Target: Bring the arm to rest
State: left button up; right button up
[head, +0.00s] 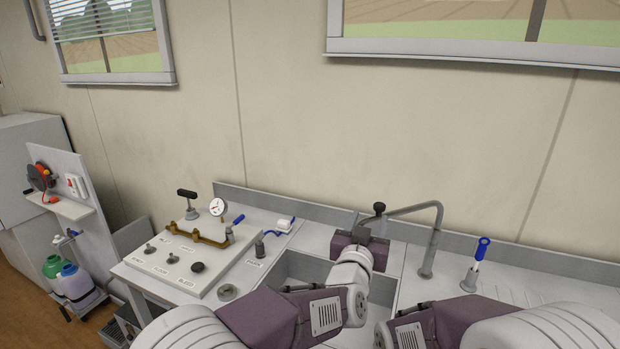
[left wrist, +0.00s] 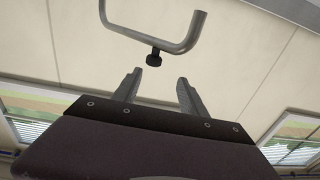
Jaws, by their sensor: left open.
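My left arm reaches forward over the sink. My left gripper (head: 372,225) is at the back of the sink, close to the tap's spout end. In the left wrist view its two grey fingers (left wrist: 160,86) stand apart with nothing between them. The grey tap (head: 434,225) has a bent spout with a black nozzle (head: 379,209). In the left wrist view the nozzle (left wrist: 154,59) shows just past the fingertips, and I see no contact. My right arm is at the lower right of the head view; its gripper is not in view.
A panel (head: 190,262) with a gauge (head: 217,207), a brass bar and knobs stands left of the sink (head: 300,268). A blue-handled brush (head: 477,262) stands right of the tap. The wall rises close behind the counter, with windows above. Bottles (head: 72,280) stand far left.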

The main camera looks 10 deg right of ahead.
pick_arm(q)
jog(key=w+a+r+n+t+y, duration=0.1)
jog(key=w+a+n+y, duration=0.2)
jog(key=a, duration=0.7)
jog(key=w+a+r+t+y, duration=0.15)
jog(key=w+a, duration=0.35)
jog(key=a, duration=0.6)
jog(key=s+a+f+n+g+y, duration=0.1)
jog(key=s+a+f+g+y, duration=0.25)
jog(key=a+f, duration=0.7)
jog(key=s+a+f+g, duration=0.6)
jog(key=s+a+f, duration=0.1)
jog(key=s+f, duration=0.25)
jog(key=s+f+n+g, duration=0.1)
jog(key=s+f+g, duration=0.2)
jog(key=s, duration=0.6)
jog(key=s+a+f+g, duration=0.1)
jog(key=s+f+g, duration=0.3)
jog(key=s, duration=0.6)
notch_tip(320, 180, down, 3)
jog(key=shift+s+a+r+n+g, duration=0.2)
jog(key=shift+n+g, duration=0.1)
jog(key=shift+n, duration=0.1)
jog(key=shift+w+d, duration=0.15)
jog(key=shift+d, duration=0.05)
